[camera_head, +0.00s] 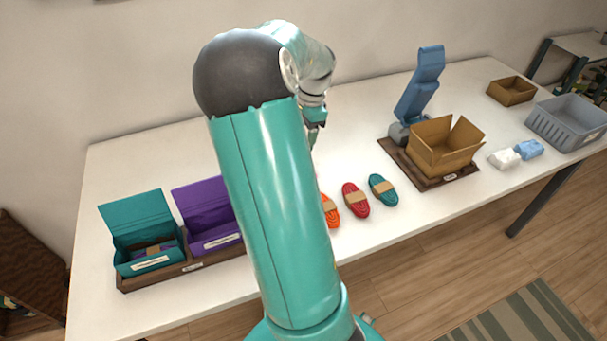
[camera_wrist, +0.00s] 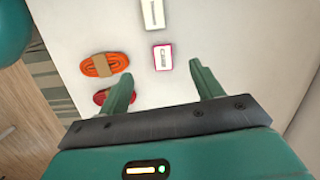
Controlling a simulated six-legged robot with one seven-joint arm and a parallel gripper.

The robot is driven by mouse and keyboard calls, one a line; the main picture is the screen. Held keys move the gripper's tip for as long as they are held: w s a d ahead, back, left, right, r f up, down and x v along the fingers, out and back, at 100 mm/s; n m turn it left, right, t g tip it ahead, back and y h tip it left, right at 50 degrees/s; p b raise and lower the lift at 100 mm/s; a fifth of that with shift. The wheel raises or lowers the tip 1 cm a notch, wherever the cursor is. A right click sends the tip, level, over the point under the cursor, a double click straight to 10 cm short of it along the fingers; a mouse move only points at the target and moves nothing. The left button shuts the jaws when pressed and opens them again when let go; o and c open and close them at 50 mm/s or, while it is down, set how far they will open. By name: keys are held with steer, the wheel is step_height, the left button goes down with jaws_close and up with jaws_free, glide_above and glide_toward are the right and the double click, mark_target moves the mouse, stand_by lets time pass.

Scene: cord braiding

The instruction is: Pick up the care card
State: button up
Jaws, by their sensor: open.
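In the wrist view a small white card with a red border and dark print (camera_wrist: 162,57) lies flat on the white table. A plain pale item with a small label (camera_wrist: 153,14) lies just beyond it, cut by the top edge. The print is too small to read, so I cannot tell which is the care card. My gripper (camera_wrist: 162,73) is open and empty, its fingers spread to either side of the red-bordered card's near end and apart from it. In the head view my gripper (camera_head: 315,128) hangs over the table, and my arm hides both flat items.
Orange (camera_head: 329,211), red (camera_head: 355,199) and teal (camera_head: 383,190) cord bundles lie near the table's front. A teal box (camera_head: 147,245) and a purple box (camera_head: 205,218) stand left. An open cardboard box (camera_head: 440,153), blue stand (camera_head: 420,85) and grey basket (camera_head: 567,122) stand right.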

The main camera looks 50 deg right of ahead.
steer(key=shift+m, duration=0.7)
steer(key=f, duration=0.5)
steer(key=d+f, duration=0.1)
steer(key=f, duration=0.9)
steer(key=shift+s+d+f, duration=0.1)
steer(key=shift+s+d, duration=0.1)
steer(key=shift+d, duration=0.15)
steer(key=c, duration=1)
